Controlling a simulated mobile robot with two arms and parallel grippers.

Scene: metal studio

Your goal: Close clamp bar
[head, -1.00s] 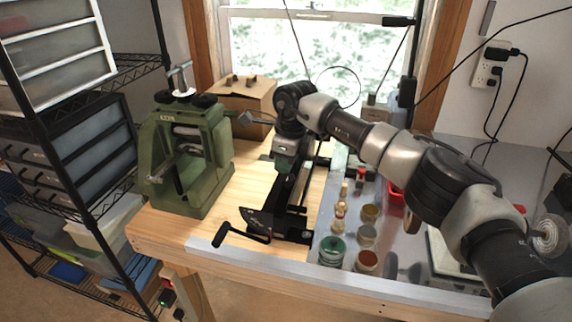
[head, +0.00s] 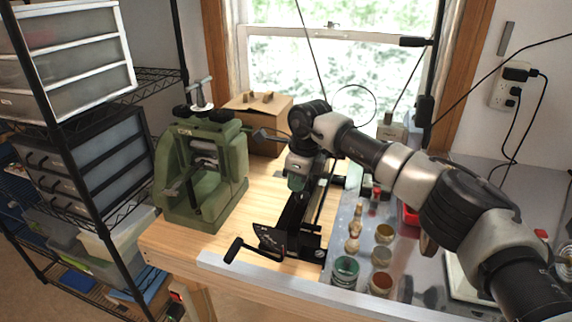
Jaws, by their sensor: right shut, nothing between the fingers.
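A black bench tool (head: 300,243) with a long narrow bed stands on the wooden bench. A black crank handle (head: 234,250) sticks out at its front left. I cannot make out which part is the clamp bar, and the tool's far part is partly hidden by my arm. My right arm reaches in from the right, and its wrist bends down over the tool. My right gripper (head: 297,183) points down at the tool's far part, shut and empty. Its fingertips are small and dark, so I cannot tell whether they touch the tool. My left gripper is not in view.
Several jars (head: 345,271) stand close on the right, on a grey surface. A wire shelf with drawers (head: 85,150) stands far left. Bare wood lies between mill and tool.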

